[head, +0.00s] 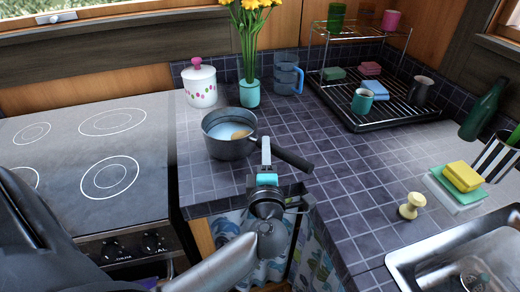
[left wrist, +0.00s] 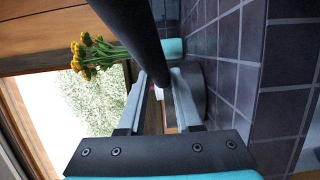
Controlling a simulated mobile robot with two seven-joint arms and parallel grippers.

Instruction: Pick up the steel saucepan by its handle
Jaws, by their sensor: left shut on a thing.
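The steel saucepan (head: 222,146) is upright at the corner of the tiled counter near the stove; I cannot tell whether its base touches the tiles. A tan patch shows inside it. Its dark handle (head: 294,160) points right and toward me. My left gripper (head: 266,152) is shut on the handle, close to the pan. In the left wrist view, the handle (left wrist: 143,35) runs down between the two fingers of the left gripper (left wrist: 160,88). Part of the pan (left wrist: 196,88) shows behind one finger there. My right gripper is not in view.
A stove (head: 75,175) lies left. A lidded white jar (head: 200,88), a teal vase (head: 249,94) of yellow flowers and a blue jug (head: 287,80) stand behind the pan. A dish rack (head: 395,108) is at back right, a sink (head: 440,250) at front right. Counter between is mostly clear.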

